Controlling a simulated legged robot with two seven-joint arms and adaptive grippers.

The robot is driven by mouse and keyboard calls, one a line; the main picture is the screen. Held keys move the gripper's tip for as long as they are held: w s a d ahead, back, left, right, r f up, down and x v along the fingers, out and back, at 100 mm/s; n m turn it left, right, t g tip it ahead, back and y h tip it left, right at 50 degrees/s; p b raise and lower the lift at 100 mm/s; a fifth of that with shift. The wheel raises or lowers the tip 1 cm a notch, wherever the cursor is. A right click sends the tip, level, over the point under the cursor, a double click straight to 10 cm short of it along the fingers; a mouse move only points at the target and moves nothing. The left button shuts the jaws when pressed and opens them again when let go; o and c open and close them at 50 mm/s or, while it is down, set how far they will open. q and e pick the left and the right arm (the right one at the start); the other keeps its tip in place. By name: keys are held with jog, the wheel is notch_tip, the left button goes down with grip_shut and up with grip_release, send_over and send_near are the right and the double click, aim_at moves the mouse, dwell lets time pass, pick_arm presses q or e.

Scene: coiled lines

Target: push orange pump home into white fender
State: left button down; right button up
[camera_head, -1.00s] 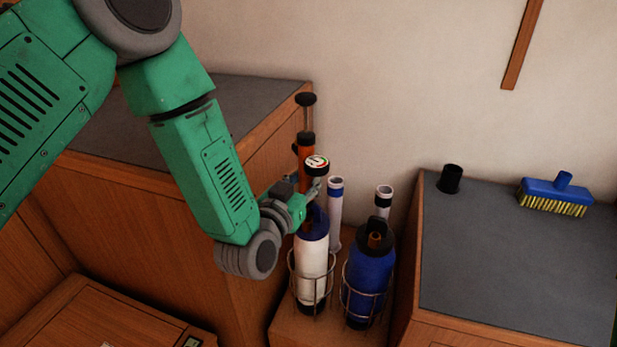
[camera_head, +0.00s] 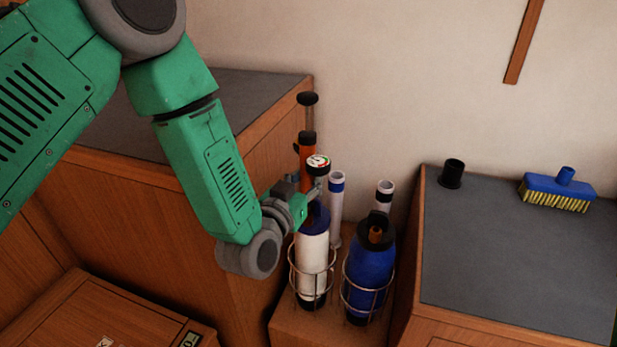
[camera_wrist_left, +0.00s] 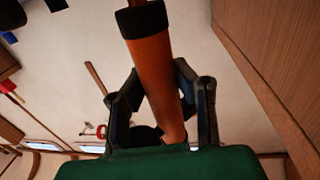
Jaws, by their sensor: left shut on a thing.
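The orange pump (camera_head: 307,150) stands upright above the white fender (camera_head: 312,262), its black T-handle (camera_head: 308,98) raised on a thin rod. A round dial gauge (camera_head: 318,164) sits in front of the pump. My left gripper (camera_head: 298,203) is shut on the pump's lower part, just above the fender's blue top. In the left wrist view the orange barrel (camera_wrist_left: 152,75) runs between the two dark fingers, with a black collar at its upper end. The gripper hides the pump's lower end, so I cannot tell how deep it sits. My right gripper is not in view.
The white fender and a blue fender (camera_head: 369,272) stand side by side in wire holders. Two pale tubes (camera_head: 337,205) with blue or black bands stand behind them. Wooden cabinets flank both sides.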

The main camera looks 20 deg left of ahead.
pick_arm(q)
jog(key=shift+f, duration=0.25)
dwell(1.0)
jog(key=shift+f+b, duration=0.9)
jog(key=shift+f, duration=0.55)
dwell(0.4)
dwell(0.3)
jog(key=c, duration=1.3)
grip_release()
jog(key=shift+o, duration=0.2)
jog(key=s+a, duration=0.1)
jog(key=s, duration=1)
jog(key=shift+s+a, duration=0.35)
jog(key=shift+s, duration=0.05)
